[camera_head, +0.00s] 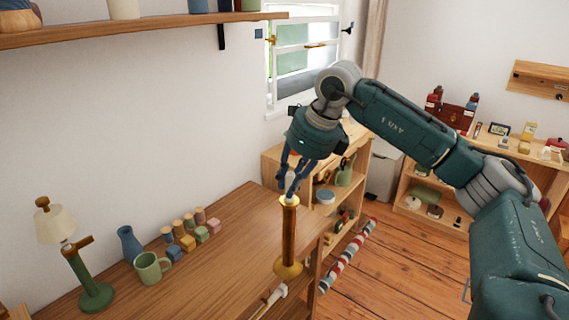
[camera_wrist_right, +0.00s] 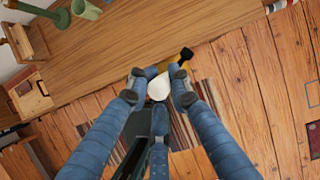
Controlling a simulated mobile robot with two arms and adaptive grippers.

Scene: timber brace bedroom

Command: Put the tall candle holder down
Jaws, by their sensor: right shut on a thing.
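The tall candle holder (camera_head: 289,238) is a slim golden-brown column with a round brass-coloured foot and a wider top. It looks upright in the head view, its foot overlapping the right edge of the wooden table (camera_head: 235,235). I cannot tell whether the foot touches the tabletop. My right gripper (camera_head: 295,187) is above it, fingers pointing down, shut on its top end. In the right wrist view the fingers (camera_wrist_right: 158,92) close around a white round top (camera_wrist_right: 159,88), with part of the yellowish holder (camera_wrist_right: 163,66) showing beyond it. My left gripper is not in view.
A green lamp (camera_head: 95,295), blue vase (camera_head: 129,245), green mug (camera_head: 151,268) and several coloured blocks (camera_head: 187,242) stand on the table's left part. A pale-headed tool (camera_head: 270,298) lies by its front edge. Bare tabletop lies between blocks and holder. A shelf unit (camera_head: 330,190) stands behind.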

